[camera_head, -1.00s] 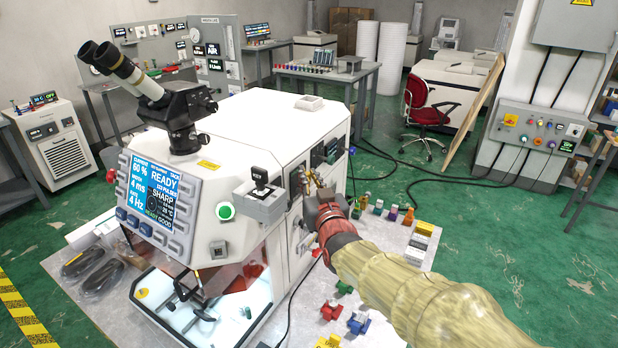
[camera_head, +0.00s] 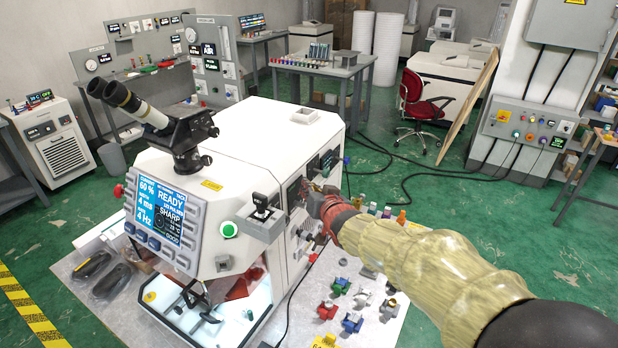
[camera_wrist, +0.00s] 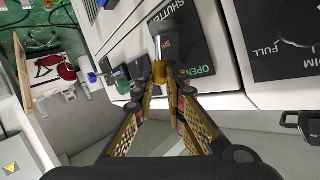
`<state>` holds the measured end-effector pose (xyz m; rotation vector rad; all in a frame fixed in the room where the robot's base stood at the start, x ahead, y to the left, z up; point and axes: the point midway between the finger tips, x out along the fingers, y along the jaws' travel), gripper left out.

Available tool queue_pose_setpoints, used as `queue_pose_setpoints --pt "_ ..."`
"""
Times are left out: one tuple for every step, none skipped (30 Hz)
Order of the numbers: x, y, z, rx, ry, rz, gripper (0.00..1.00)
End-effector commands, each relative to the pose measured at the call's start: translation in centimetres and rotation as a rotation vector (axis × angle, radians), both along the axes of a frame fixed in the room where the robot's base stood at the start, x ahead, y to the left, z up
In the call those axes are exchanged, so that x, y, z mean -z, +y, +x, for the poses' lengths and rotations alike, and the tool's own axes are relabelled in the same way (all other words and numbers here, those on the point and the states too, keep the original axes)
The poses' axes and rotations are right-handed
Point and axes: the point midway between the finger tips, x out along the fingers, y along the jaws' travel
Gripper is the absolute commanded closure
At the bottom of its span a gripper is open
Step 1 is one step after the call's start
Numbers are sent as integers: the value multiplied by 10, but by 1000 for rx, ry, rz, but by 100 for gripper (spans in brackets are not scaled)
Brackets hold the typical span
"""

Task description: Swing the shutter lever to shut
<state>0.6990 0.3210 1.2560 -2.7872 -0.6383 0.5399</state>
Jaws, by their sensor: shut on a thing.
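The shutter lever (camera_wrist: 165,41) stands out from a black plate (camera_wrist: 196,38) on the machine's side in the wrist view. The plate reads SHUTTER, with OPEN in green and red lettering partly hidden behind the lever. My gripper (camera_wrist: 160,76) is shut on the lever's brass-coloured end. In the head view my gripper (camera_head: 316,199) is at the right side of the white machine (camera_head: 262,150); the lever is too small and covered there to make out its angle.
A second black plate, marked DIM and FULL (camera_wrist: 283,40), is beside the shutter plate. A block with a black-handled lever (camera_head: 262,214) stands out near my gripper. Several coloured parts (camera_head: 352,322) lie on the mat below. Green floor (camera_head: 500,235) is open to the right.

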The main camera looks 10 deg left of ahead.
Motion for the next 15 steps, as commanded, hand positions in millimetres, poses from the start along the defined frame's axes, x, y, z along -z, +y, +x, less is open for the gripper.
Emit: queue_pose_setpoints --pt "-7 -1 2 0 17 4 100" --pt "-6 -1 3 1 29 8 100" --pt "-6 -2 3 1 43 12 100" --pt "-6 -2 4 1 54 16 100" --pt "-6 -2 5 1 64 19 100" --pt "-6 -3 6 2 78 24 100" --pt "-6 -3 6 1 89 27 100" --pt "-5 -3 7 2 100 32 100" --pt "-5 -3 7 1 113 36 100" --pt "-5 -3 8 1 124 40 100" --pt "-5 -3 9 1 134 44 100" --pt "-5 -4 9 1 148 48 100" --pt "-4 -4 10 1 159 52 100" --pt "-4 -4 11 1 169 56 100" --pt "-4 -5 12 2 184 61 100"
